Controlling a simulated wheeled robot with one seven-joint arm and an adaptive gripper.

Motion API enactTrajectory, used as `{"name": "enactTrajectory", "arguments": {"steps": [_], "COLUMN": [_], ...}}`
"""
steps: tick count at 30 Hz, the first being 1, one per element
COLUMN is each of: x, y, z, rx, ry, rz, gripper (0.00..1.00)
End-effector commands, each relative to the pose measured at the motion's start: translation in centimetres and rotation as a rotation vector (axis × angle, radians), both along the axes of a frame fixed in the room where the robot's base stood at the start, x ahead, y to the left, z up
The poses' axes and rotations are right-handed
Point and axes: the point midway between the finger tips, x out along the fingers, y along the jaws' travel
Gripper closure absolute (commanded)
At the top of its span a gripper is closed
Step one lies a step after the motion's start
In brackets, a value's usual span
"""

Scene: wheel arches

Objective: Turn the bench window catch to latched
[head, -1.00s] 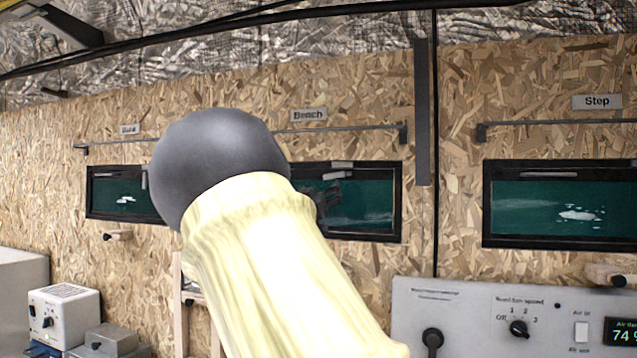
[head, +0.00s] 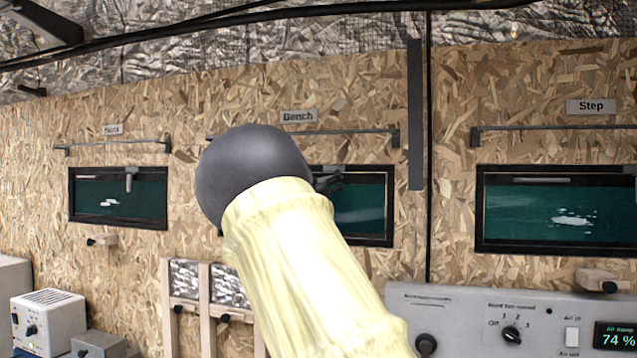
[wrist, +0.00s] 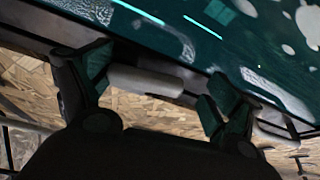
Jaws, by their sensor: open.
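The bench window (head: 362,215) is a dark-framed green pane under the "Bench" label (head: 298,116), its left part hidden by my arm. My gripper (head: 330,181) is a dark shape in front of its upper part, and the catch cannot be made out there. In the wrist view, my gripper (wrist: 155,92) has its two dark fingers wide apart. A pale bar that looks like the catch handle (wrist: 145,81) lies along the frame edge between them, its left end close to the left finger. I cannot tell whether they touch.
A left window (head: 115,205) has its catch (head: 129,180) hanging down. The Step window (head: 555,215) is at right. A rail (head: 360,132) runs above the bench window, and a dark vertical strip (head: 415,115) stands right of it. A control panel (head: 455,305) is at lower right.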

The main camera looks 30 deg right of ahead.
Motion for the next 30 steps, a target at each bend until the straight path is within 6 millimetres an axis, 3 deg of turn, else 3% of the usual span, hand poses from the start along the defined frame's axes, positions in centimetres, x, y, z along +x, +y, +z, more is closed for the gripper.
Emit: {"name": "enactTrajectory", "arguments": {"steps": [5, 13, 30], "x": [-0.1, 1.0, 1.1], "y": [-0.2, -0.3, -0.1], "z": [0.2, -0.5, -1.3], "rx": [-0.001, -0.001, -0.060], "ry": [-0.001, 0.005, 0.081], "rz": [-0.002, -0.003, -0.001], "gripper": [0.12, 0.56, 0.57]}}
